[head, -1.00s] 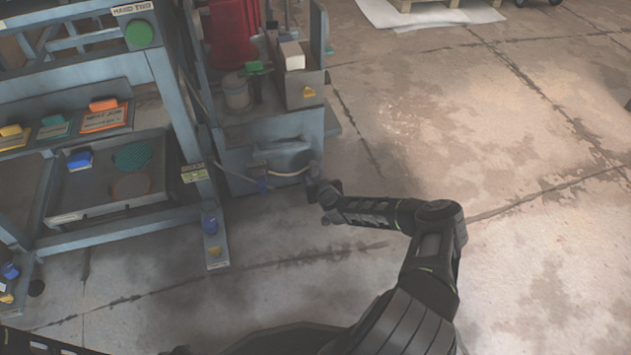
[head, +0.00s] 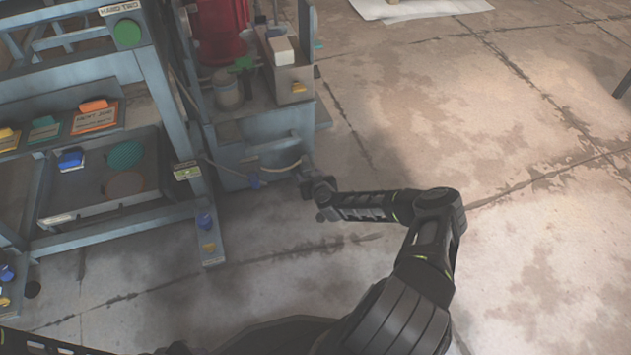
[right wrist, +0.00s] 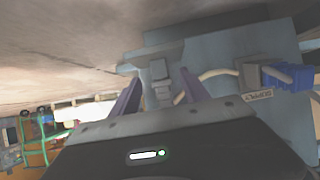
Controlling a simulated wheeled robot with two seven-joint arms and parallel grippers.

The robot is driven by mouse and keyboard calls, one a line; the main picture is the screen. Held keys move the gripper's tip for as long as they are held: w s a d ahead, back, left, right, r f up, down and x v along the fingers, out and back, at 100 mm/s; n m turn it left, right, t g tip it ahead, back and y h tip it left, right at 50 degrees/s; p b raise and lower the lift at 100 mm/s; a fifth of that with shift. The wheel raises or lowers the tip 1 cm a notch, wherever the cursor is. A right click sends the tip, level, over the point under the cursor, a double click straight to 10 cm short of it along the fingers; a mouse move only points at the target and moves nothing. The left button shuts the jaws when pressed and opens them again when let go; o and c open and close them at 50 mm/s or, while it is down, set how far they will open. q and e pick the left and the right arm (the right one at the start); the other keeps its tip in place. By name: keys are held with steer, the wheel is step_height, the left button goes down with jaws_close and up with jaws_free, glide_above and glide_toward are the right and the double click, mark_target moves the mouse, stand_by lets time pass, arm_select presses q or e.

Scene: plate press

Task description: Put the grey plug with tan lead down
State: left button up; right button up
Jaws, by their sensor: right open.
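The grey plug (right wrist: 162,88) shows in the right wrist view between the two purple fingers of my right gripper (right wrist: 158,95), against the blue-grey cabinet. The fingers are open, with a gap visible on either side of the plug. The tan lead (right wrist: 216,74) runs behind one finger towards a grey fitting with a label. In the head view the tan lead (head: 284,171) loops on the cabinet front, and my right gripper (head: 308,184) is at its right end; the plug is too small to make out there. My left gripper is out of view.
A blue connector (right wrist: 290,78) sits beside the labelled fitting. The cabinet (head: 232,180) carries a red container (head: 220,35) and a grey box (head: 290,80). A blue-grey frame with a tray (head: 75,205) stands left. Open floor (head: 450,110) lies right.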

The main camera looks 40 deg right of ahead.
steer(key=p+v, duration=0.4)
steer(key=v, duration=0.5)
steer(key=shift+s+a+r, duration=0.15)
steer(key=shift+s+r, duration=0.1)
steer(key=s+a+n+g+y, duration=0.1)
steer(key=s+a+g+y, duration=0.2)
steer(key=a, duration=1.2)
steer(key=s+a+n+g+y, duration=0.15)
steer(key=a+y, duration=0.35)
steer(key=a, duration=0.9)
steer(key=s+a+r+g, duration=0.2)
steer(key=s+a, duration=0.1)
steer(key=s, duration=0.6)
steer(key=s+a+r+m+g, duration=0.1)
steer(key=s+a+r+g, duration=0.1)
steer(key=s, duration=0.8)
steer(key=shift+a+g, duration=0.8)
steer(key=shift+g, duration=0.05)
steer(key=shift+s+r, duration=0.1)
